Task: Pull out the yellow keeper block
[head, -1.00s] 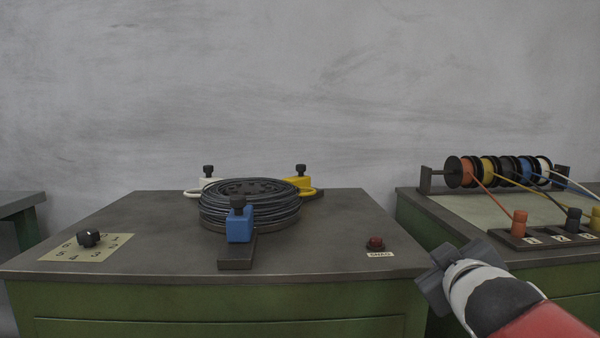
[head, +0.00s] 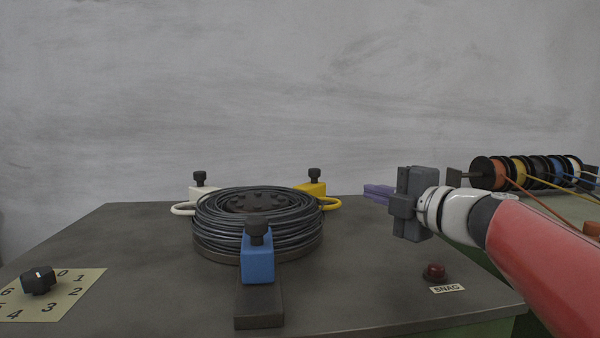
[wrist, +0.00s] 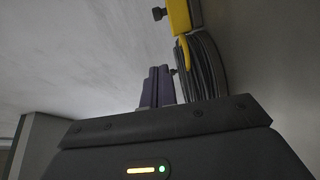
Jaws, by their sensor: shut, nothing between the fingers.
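The yellow keeper block (head: 311,188) stands at the back right of the wire coil (head: 258,222), with a black knob on top and a yellow loop (head: 331,204) sticking out to the right. In the wrist view the yellow block (wrist: 179,16) is at the top, beside the coil (wrist: 205,66). My gripper (head: 366,192) is to the right of the yellow loop, apart from it, with its purple fingers pointing left. The fingers are together and hold nothing. They also show in the wrist view (wrist: 158,86).
A blue block (head: 258,258) sits at the coil's front on a dark rail (head: 258,308). A white block (head: 199,191) is at the back left. A red button (head: 434,272) labelled SNAG is at the right, a numbered dial (head: 38,280) at the left. Wire spools (head: 520,172) stand far right.

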